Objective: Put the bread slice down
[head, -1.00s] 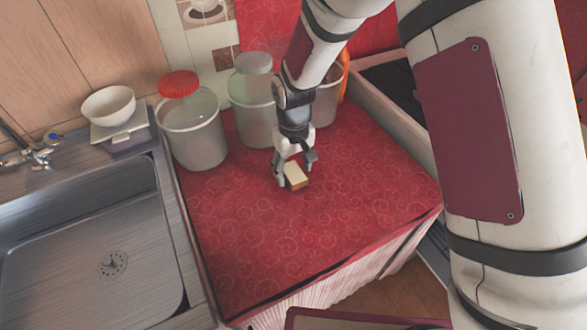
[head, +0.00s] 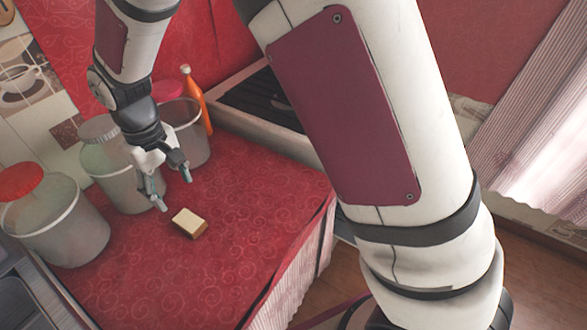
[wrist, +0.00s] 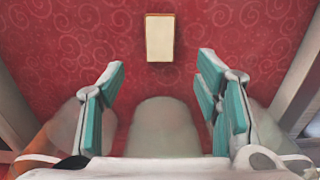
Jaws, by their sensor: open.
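The bread slice (head: 188,222) is a small pale block with a brown crust. It lies on the red oilcloth counter (head: 215,275) in the head view. My gripper (head: 175,192) is open and empty, above and a little behind the slice, apart from it. In the wrist view the slice (wrist: 160,38) lies on the cloth beyond the gap between the spread teal fingers (wrist: 160,95). Nothing hides the slice in either view.
Several clear canisters stand along the back, one with a red lid (head: 22,182) and one with a grey lid (head: 99,131). An orange bottle (head: 196,100) stands behind them beside a dark stove (head: 262,105). The cloth in front of the slice is clear.

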